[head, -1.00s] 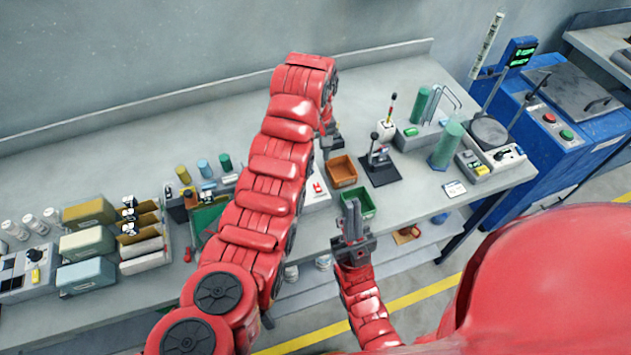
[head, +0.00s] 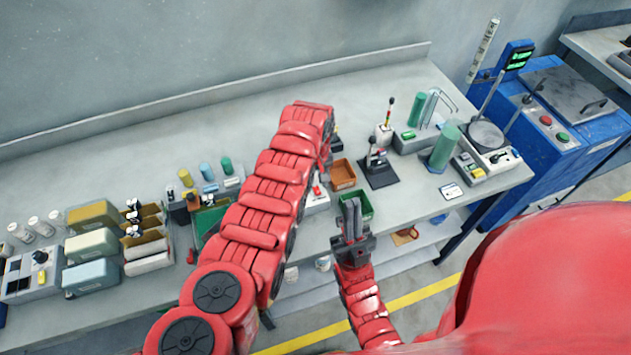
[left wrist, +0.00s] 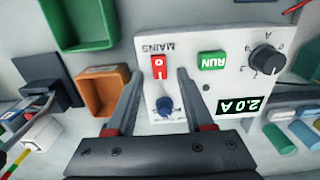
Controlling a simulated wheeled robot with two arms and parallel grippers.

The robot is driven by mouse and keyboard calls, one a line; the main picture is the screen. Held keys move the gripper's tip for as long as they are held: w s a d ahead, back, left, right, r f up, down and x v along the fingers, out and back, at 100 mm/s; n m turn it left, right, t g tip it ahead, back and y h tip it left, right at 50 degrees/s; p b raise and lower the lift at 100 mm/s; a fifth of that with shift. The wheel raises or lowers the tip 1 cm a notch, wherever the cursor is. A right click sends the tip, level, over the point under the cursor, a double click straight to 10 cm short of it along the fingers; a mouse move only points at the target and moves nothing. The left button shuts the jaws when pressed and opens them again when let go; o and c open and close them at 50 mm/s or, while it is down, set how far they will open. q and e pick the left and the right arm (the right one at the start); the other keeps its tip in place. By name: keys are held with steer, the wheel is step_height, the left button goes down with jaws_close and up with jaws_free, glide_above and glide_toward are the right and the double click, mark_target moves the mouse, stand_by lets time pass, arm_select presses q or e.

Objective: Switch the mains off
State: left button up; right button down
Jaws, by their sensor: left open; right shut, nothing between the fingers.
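The white power unit (left wrist: 215,70) carries a red rocker switch (left wrist: 159,67) beside the printed word MAINS, upside down in the left wrist view. A white mark shows on the rocker; its tilt is hard to tell. My left gripper (left wrist: 160,72) is open, with one finger on each side of the switch in that view. The gap to the panel is unclear. In the head view the unit (head: 319,203) shows partly behind my left arm, which hides most of that gripper. My right gripper (head: 352,207) is shut and empty, in front of the green bin.
On the unit are a green RUN button (left wrist: 212,61), a black knob (left wrist: 266,60), a blue knob (left wrist: 165,106) and a display reading 2.0 A (left wrist: 243,105). An orange bin (head: 343,174) and a green bin (head: 366,204) stand close by. A black lever stand (head: 379,173) is further right.

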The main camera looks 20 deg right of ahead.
arm_select(q)
jaws_close()
steer(key=t+p, duration=0.1)
steer(key=p, duration=0.2)
steer(key=shift+s+r, duration=0.15)
steer(key=shift+s, duration=0.05)
steer(key=shift+s+t+p, duration=0.1)
steer(key=shift+t+p, duration=0.25)
steer(key=shift+t, duration=0.05)
steer(key=shift+f, duration=0.3)
steer(key=t+b, duration=0.2)
steer(key=shift+s+f+b, duration=0.15)
steer(key=shift+s+b, duration=0.1)
steer(key=shift+b, duration=0.15)
steer(key=shift+r+t+b, duration=0.3)
steer(key=shift+t, duration=0.1)
